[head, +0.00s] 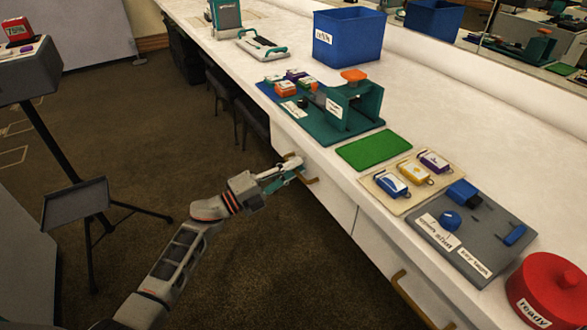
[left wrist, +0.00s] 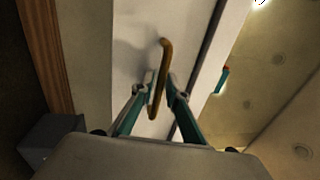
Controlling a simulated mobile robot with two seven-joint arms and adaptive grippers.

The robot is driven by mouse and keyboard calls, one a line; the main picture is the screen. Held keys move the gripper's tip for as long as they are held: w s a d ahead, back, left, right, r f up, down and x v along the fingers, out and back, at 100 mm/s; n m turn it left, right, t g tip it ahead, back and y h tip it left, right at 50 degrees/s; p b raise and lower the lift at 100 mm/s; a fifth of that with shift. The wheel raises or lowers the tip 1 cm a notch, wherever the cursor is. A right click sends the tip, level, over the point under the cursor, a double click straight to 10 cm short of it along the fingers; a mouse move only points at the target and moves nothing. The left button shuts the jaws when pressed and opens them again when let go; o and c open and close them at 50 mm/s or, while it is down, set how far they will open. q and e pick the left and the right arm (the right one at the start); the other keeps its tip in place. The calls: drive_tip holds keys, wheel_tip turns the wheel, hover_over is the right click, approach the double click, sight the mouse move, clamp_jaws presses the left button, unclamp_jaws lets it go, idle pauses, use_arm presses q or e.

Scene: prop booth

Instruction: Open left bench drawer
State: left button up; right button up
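The left bench drawer (head: 325,195) is a pale front under the white countertop. It looks flush with the bench, with no clear gap. Its brass bar handle (head: 312,181) is partly hidden by my left gripper (head: 291,170), which reaches it from the left. In the left wrist view the brass handle (left wrist: 166,55) runs between the two teal fingers of my left gripper (left wrist: 160,88). The fingertips are drawn close together on both sides of the bar and appear shut on it. My right gripper is not in view.
A second drawer with a brass handle (head: 408,298) is nearer on the right. On the countertop are a teal fixture (head: 350,104), a green mat (head: 373,150), a blue bin (head: 348,38) and a red "ready" button (head: 550,290). A black stand (head: 75,203) is left; the floor between is clear.

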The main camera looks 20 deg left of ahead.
use_arm(q)
clamp_jaws()
drive_tip(key=r+v, duration=0.2)
drive_tip(key=v, duration=0.9)
drive_tip(key=r+p+v, duration=0.1)
drive_tip(key=r+v, duration=0.1)
drive_tip(key=v, duration=0.9)
drive_tip(key=shift+s+a, duration=0.45)
drive_tip(key=shift+s, duration=0.05)
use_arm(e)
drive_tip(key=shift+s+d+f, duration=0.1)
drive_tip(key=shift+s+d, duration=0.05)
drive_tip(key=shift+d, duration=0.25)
use_arm(q)
drive_tip(key=shift+r, duration=0.15)
